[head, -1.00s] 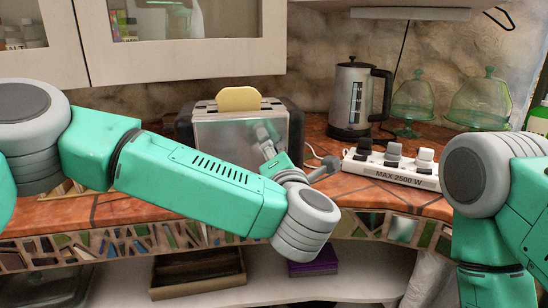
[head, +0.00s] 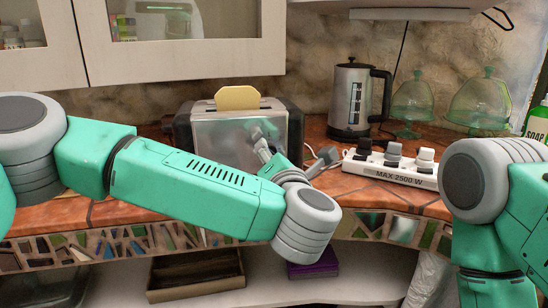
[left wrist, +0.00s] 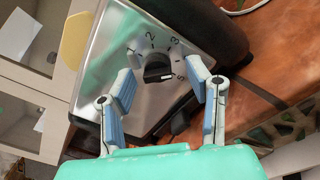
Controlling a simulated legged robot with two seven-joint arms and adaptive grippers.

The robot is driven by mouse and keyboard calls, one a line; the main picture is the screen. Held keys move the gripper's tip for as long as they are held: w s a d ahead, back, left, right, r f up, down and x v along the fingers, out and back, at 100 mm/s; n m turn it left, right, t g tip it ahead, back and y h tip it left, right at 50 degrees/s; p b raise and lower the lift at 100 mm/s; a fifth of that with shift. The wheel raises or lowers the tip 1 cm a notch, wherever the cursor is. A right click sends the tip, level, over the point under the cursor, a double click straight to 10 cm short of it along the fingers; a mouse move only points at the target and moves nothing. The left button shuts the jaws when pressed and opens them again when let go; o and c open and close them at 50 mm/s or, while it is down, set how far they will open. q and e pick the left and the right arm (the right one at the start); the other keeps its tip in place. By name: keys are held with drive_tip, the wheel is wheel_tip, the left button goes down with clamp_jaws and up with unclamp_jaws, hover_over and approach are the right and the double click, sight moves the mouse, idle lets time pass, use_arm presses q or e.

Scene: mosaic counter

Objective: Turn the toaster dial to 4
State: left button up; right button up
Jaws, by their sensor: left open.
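The silver toaster (head: 215,133) stands on the counter with a slice of bread (head: 237,98) in its top. Its dark dial (left wrist: 154,68) shows in the left wrist view, with numerals around it on the shiny face. The dial's pale mark points to the lower right, near the last numeral, which is partly hard to read. My left gripper (left wrist: 161,68) is open, with one blue-padded finger on each side of the dial and gaps between. In the head view my left gripper (head: 292,155) is partly hidden behind my forearm, and the dial is hidden. My right gripper is out of view.
A white power strip (head: 390,172) with plugs lies right of the toaster. Behind it stand a kettle (head: 352,98) and green glass domes (head: 413,97). A soap bottle (head: 537,120) is at the far right. Cabinets (head: 185,45) hang above.

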use_arm(q)
drive_tip(key=s+d, duration=0.2)
drive_tip(key=s, duration=0.9)
drive_tip(key=shift+s+d, duration=0.15)
drive_tip(key=shift+s, duration=0.05)
drive_tip(key=shift+f, duration=0.1)
